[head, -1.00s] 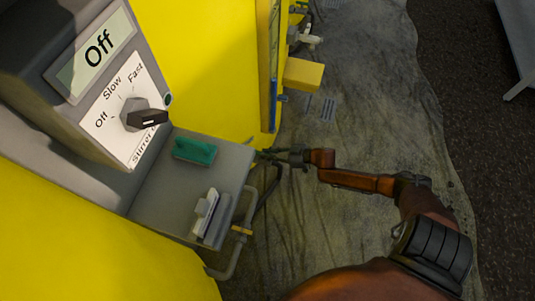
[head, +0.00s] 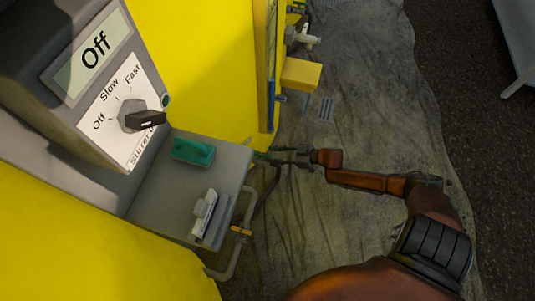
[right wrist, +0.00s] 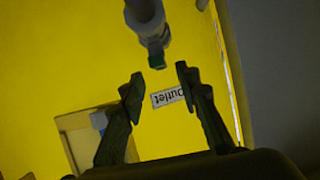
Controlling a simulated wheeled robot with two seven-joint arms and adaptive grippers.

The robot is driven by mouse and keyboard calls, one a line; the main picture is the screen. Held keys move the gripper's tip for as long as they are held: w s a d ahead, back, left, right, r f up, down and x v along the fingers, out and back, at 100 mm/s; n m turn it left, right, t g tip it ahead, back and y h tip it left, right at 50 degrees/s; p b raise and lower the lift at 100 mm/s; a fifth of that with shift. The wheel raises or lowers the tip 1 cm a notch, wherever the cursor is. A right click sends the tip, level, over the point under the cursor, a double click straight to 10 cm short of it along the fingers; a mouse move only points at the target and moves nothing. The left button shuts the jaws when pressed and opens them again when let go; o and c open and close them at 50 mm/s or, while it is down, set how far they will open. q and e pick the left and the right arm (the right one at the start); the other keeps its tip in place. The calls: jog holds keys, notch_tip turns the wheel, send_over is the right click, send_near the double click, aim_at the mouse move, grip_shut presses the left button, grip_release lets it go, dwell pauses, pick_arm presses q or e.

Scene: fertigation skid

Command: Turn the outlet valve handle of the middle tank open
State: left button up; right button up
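In the right wrist view, a grey pipe-like fitting (right wrist: 150,22) with a green end (right wrist: 156,59) reaches in from the top, in front of a yellow tank wall. A white label reading "Outlet" (right wrist: 167,97), upside down, is on that wall. My right gripper (right wrist: 159,74) is open, its dark fingers either side of the label in the picture. The green end is just above the gap, with nothing held. In the head view my right gripper (head: 268,157) is low beside the yellow tank (head: 205,65), partly behind the grey shelf edge. I cannot make out the valve handle there. My left gripper is not in view.
A grey control box with a stirrer knob (head: 143,120) and an "Off" display stands at left. Its shelf (head: 165,203) carries a green block (head: 193,151) and a white-grey item (head: 204,214). A bent grey pipe (head: 236,255) and a yellow box (head: 301,74) stick out over the floor.

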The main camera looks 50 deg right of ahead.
jog(key=v, duration=0.8)
jog(key=shift+s+r, duration=0.2)
jog(key=shift+d, duration=0.1)
